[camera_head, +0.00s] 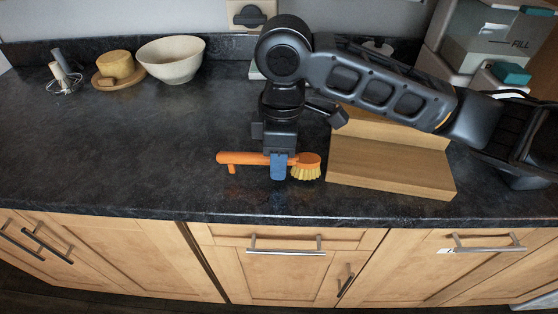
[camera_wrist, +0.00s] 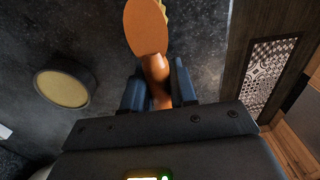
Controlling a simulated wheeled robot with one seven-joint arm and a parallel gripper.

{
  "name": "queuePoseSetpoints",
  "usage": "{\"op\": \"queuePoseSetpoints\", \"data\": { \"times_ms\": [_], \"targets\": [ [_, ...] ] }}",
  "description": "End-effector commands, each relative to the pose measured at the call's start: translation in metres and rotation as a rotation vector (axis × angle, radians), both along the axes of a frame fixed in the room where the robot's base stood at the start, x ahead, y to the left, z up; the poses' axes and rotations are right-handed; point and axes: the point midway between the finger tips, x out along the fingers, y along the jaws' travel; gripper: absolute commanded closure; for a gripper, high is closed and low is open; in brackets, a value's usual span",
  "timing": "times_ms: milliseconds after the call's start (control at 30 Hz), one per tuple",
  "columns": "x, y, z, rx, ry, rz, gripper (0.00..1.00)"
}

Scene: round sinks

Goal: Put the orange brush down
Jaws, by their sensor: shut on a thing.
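The orange brush (camera_head: 243,159) lies crosswise in my gripper (camera_head: 278,170), close to the dark countertop near its front edge. Its handle points left and its round head with pale yellow bristles (camera_head: 306,172) is at the right, bristles facing down. My gripper points down, with blue fingers shut on the brush's handle near the head. In the wrist view the brush (camera_wrist: 146,28) extends up from between the two blue fingers (camera_wrist: 158,86). I cannot tell whether the brush touches the counter.
A wooden stand (camera_head: 390,164) is just right of the brush. A pale bowl (camera_head: 171,60), a yellow round item on a wooden board (camera_head: 117,70) and a whisk (camera_head: 64,76) stand at the back left. The dark countertop (camera_head: 150,135) is clear at the left and middle.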

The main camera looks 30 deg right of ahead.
Motion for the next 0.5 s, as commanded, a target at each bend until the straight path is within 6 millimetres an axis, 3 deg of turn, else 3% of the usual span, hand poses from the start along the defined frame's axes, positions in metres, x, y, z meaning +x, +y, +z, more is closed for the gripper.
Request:
{"op": "queuePoseSetpoints", "data": {
  "times_ms": [133,500],
  "targets": [
    [-0.0002,-0.0005,-0.0105,0.0,0.0,0.0,1.0],
    [0.0,-0.0004,-0.0148,0.001,-0.001,0.0,1.0]
  ]
}}
